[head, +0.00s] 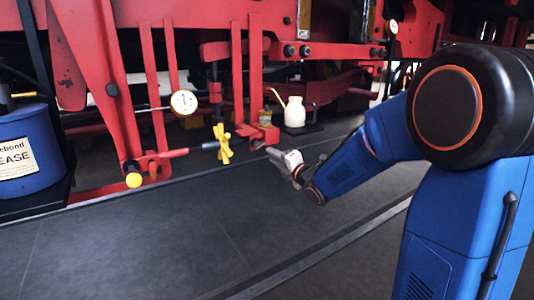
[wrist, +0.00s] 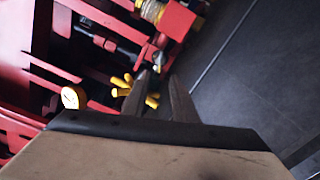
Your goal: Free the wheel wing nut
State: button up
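The yellow, pronged wing nut (head: 222,145) sits at the end of a grey-tipped red rod reaching out from the red frame. In the wrist view the yellow prongs (wrist: 119,84) show on both sides of my left finger, which hides part of them. My gripper (head: 272,155) is to the right of the wing nut in the head view, apart from it. In the wrist view my gripper (wrist: 158,76) has its two grey fingers apart, with nothing held between them. The depth between the fingers and the prongs is hard to judge.
A red bracket (head: 265,134) stands just behind my gripper. A white can (head: 294,112) with a yellow spout stands farther back. A dial gauge (head: 184,103) and yellow knob (head: 133,180) are to the left, with a blue drum (head: 28,140) beyond. The dark floor (head: 200,230) in front is clear.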

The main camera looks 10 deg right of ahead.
jog(key=v, duration=0.8)
jog(key=shift+s, duration=0.3)
jog(key=shift+d, duration=0.1)
jog(key=s+d+f+m+g+h, duration=0.2)
jog(key=s+d+m+g+h, duration=0.1)
jog(key=s+m, duration=0.4)
jog(key=s+d+f+m+g+h, duration=0.1)
jog(key=s+d+m+g+h, duration=0.2)
jog(key=s+m, duration=0.45)
jog(key=s+a+f+m+g, duration=0.2)
jog(key=s+m, duration=0.3)
jog(key=s, duration=0.6)
jog(key=s+a+f+m+g, duration=0.2)
jog(key=s+f+m+g, duration=0.2)
jog(key=s, duration=0.8)
jog(key=shift+a+f+m, duration=0.15)
jog(key=shift+a+m, duration=0.25)
jog(key=shift+m, duration=0.65)
